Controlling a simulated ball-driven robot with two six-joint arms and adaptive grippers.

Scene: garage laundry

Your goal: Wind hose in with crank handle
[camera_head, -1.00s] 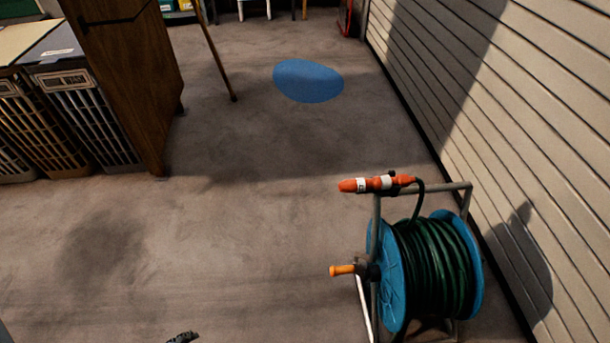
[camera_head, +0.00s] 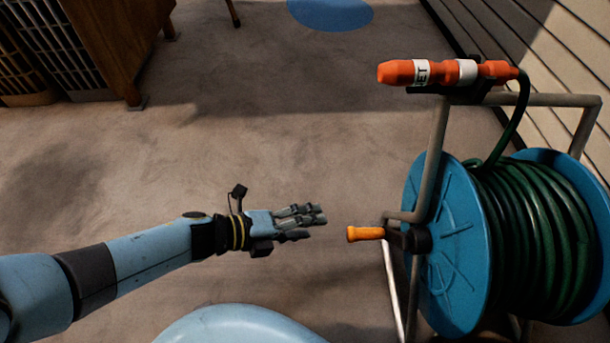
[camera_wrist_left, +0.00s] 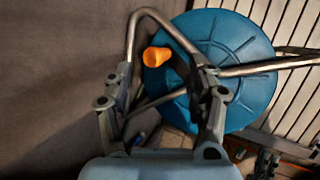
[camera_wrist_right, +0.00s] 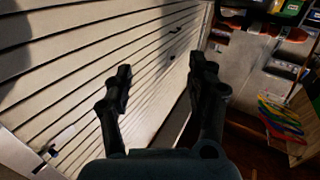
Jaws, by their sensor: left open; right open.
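The crank handle (camera_head: 366,233) is a short orange grip on a dark hub at the left side of the blue hose reel (camera_head: 447,262). Dark green hose (camera_head: 530,235) is wound on the reel, and its orange nozzle (camera_head: 450,72) rests on top of the grey metal frame (camera_head: 432,160). My left gripper (camera_head: 318,220) is open and empty, just left of the handle and apart from it. In the left wrist view the orange handle (camera_wrist_left: 156,57) shows ahead, between the open fingers (camera_wrist_left: 160,95). My right gripper (camera_wrist_right: 158,85) is open and empty in the right wrist view, facing a slatted wall.
A slatted wall (camera_head: 520,40) stands behind the reel at the right. A wooden cabinet (camera_head: 115,45) and crates (camera_head: 40,60) are at the upper left. A blue patch (camera_head: 330,12) lies on the floor. The carpet between cabinet and reel is clear.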

